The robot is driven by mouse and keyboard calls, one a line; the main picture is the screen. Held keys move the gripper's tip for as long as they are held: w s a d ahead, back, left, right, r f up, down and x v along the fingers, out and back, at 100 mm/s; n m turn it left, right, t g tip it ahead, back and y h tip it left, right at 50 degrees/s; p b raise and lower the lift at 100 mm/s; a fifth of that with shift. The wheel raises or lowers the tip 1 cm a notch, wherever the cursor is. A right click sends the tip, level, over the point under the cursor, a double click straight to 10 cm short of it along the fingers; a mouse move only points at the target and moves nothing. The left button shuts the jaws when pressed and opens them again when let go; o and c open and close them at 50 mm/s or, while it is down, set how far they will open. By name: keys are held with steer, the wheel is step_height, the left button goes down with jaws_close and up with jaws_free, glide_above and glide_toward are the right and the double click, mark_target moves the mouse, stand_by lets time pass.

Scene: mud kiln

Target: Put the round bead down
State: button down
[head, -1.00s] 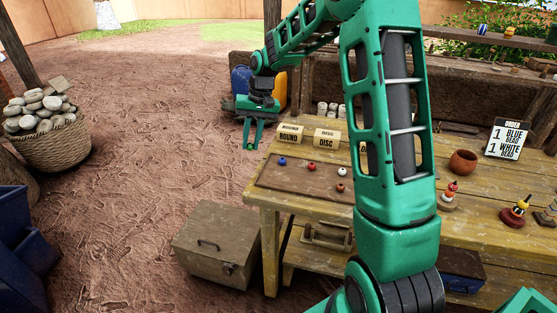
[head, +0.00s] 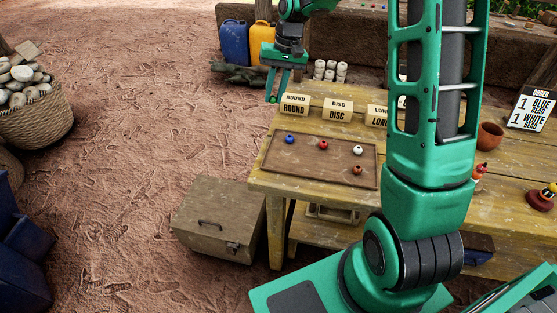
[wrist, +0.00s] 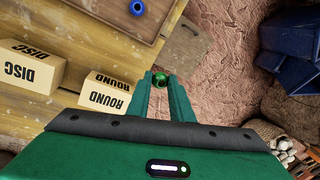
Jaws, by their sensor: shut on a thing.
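My gripper (head: 273,99) is shut on a green round bead (wrist: 160,79), which shows between the fingertips in the wrist view. In the head view the gripper hangs just left of the table's far left corner, beside the ROUND sign block (head: 295,105). In the wrist view the bead is over the ground, just past the table edge. A brown tray (head: 305,169) lies on the table (head: 262,180). On it sit a blue bead (head: 290,139), a red bead (head: 324,145), a white bead (head: 357,150) and a brown bead (head: 358,170).
A DISC block (head: 338,110) and a LONG block (head: 377,115) stand beside the ROUND block. A clay bowl (head: 490,136) and an order sign (head: 532,108) are farther right. A wooden chest (head: 218,218) stands on the ground before the table.

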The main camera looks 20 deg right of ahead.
steer(key=s+a+r+n, duration=0.15)
steer(key=s+a, duration=0.25)
steer(key=s, duration=0.4)
steer(key=s+a+r+n+g, duration=0.1)
steer(key=s+a+n, duration=0.1)
steer(key=s+a, duration=0.35)
steer(key=s+a+r+n, duration=0.1)
steer(key=s+a, duration=0.2)
steer(key=s, duration=0.7)
glide_above(284, 160)
steer(key=f, duration=0.6)
steer(key=shift+w+d+f, duration=0.1)
steer(key=shift+d, duration=0.1)
steer(key=shift+d+x, duration=0.2)
steer(key=shift+x, duration=0.8)
steer(key=shift+d+x, duration=0.2)
steer(key=shift+x, duration=0.8)
steer(key=shift+w+d+f, duration=0.1)
steer(key=shift+f, duration=0.6)
steer(key=c, duration=1.6)
jaws_free()
steer(key=shift+c, duration=0.2)
steer(key=shift+o, duration=0.3)
steer(key=shift+d, duration=0.1)
